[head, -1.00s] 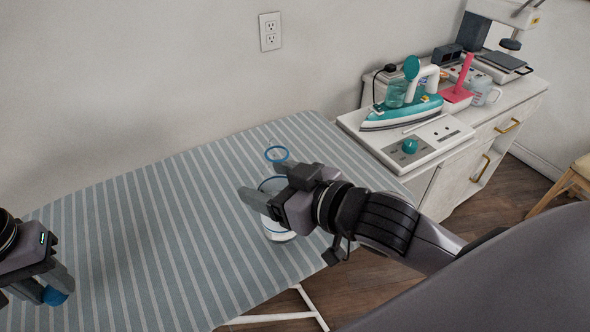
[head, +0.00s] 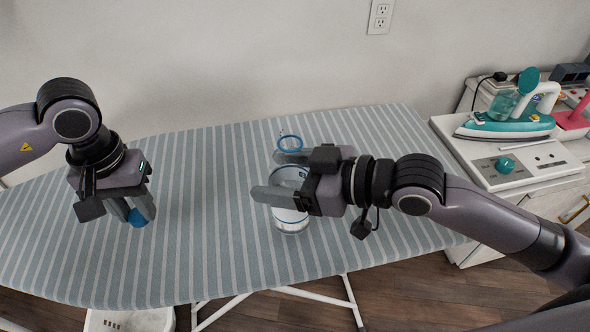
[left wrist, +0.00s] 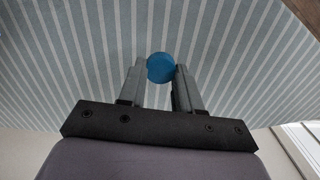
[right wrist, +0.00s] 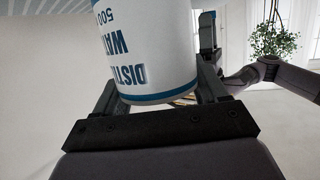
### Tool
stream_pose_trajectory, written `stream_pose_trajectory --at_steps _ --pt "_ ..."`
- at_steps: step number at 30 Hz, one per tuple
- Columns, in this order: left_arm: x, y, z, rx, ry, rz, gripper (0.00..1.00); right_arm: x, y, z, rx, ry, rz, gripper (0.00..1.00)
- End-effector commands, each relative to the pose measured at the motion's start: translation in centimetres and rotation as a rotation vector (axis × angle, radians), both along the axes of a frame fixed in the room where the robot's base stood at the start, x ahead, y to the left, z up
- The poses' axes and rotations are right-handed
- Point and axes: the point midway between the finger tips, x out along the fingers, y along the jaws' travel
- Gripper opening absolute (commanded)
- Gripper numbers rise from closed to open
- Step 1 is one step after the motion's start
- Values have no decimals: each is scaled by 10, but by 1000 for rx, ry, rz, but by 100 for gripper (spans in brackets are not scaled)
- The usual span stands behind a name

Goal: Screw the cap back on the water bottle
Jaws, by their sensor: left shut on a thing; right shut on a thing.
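The water bottle (head: 290,222) is white and clear with blue bands. It stands upright over the striped board, and my right gripper (head: 272,178) is shut around it from the right. A blue ring (head: 290,143) shows beyond the gripper's far finger. In the right wrist view the bottle's label (right wrist: 150,55), with blue lettering, lies between the fingers. My left gripper (head: 136,212) is shut on the blue cap (head: 138,218), above the board to the left of the bottle. The cap also shows between the fingertips in the left wrist view (left wrist: 160,68).
The striped ironing board (head: 205,250) has bare room between the two grippers. A teal iron (head: 505,125) rests on a white control unit (head: 520,160) on the cabinet at right. A wall with an outlet (head: 381,15) stands behind.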

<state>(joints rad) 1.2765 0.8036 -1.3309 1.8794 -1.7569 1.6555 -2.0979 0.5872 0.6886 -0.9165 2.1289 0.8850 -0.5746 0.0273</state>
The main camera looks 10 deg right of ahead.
Motion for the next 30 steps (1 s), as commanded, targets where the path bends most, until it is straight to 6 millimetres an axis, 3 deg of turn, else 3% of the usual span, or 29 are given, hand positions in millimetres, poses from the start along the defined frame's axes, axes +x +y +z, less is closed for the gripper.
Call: stream_pose_trajectory --at_steps 17,23,30 --pt "2 -5 4 -1 -2 2 1 0 3 0 1 0 19 17" --pt "16 -40 31 0 -9 24 1 0 3 1 2 -1 19 17" --pt "28 -107 90 2 -11 86 1 0 3 1 2 -2 19 17"
